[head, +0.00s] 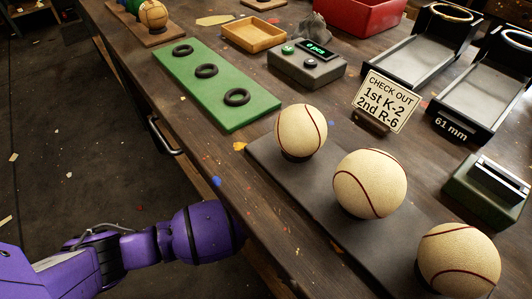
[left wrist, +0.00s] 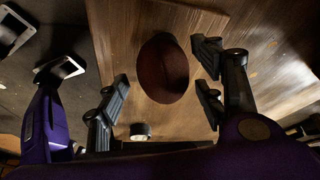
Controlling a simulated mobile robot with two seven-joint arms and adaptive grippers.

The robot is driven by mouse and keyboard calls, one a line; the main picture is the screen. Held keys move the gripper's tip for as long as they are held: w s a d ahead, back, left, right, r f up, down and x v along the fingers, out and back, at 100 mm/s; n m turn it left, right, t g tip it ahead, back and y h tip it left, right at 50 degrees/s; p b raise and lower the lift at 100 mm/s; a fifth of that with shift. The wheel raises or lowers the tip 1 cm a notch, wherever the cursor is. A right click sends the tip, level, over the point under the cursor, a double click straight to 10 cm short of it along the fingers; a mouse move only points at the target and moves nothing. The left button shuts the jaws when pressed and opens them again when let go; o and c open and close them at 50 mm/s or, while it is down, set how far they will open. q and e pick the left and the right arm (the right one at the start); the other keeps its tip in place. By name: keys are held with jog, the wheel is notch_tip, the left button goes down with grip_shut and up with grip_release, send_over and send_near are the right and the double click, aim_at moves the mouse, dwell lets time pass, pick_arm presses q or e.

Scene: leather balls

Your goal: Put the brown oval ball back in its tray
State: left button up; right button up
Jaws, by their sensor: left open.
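The dark brown oval ball (left wrist: 163,68) shows in the left wrist view, resting on or just in front of a pale wooden surface (left wrist: 150,18). My left gripper (left wrist: 164,76) is open, with its fingers on either side of the ball; I see no clear contact. In the head view my purple left arm reaches to the table's front edge, and its gripper and the brown ball are hidden there. A small empty-looking wooden tray (head: 253,47) stands on the table; I cannot tell whether it is the ball's own. My right gripper is not in view.
Cream stitched balls (head: 370,184) stand on a dark mat (head: 272,154). A green board (head: 183,92) holds black rings. A red bin (head: 358,16), black chutes (head: 430,62), a counter box (head: 305,68) and a sign (head: 385,100) crowd the table. A metal handle (head: 160,135) juts from its front.

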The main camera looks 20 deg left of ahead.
pick_arm(q)
jog(key=v, duration=0.2)
jog(key=p+v, duration=0.1)
jog(key=shift+w+a+r, duration=0.15)
jog(key=shift+w+r, duration=0.2)
jog(key=a, duration=0.3)
jog(key=w+a, duration=0.1)
jog(key=a, duration=0.3)
jog(key=w+a, duration=0.1)
jog(key=a, duration=0.3)
jog(key=shift+w+a+f+p, duration=0.1)
jog(key=shift+a+f+p, duration=0.05)
jog(key=shift+f+p, duration=0.25)
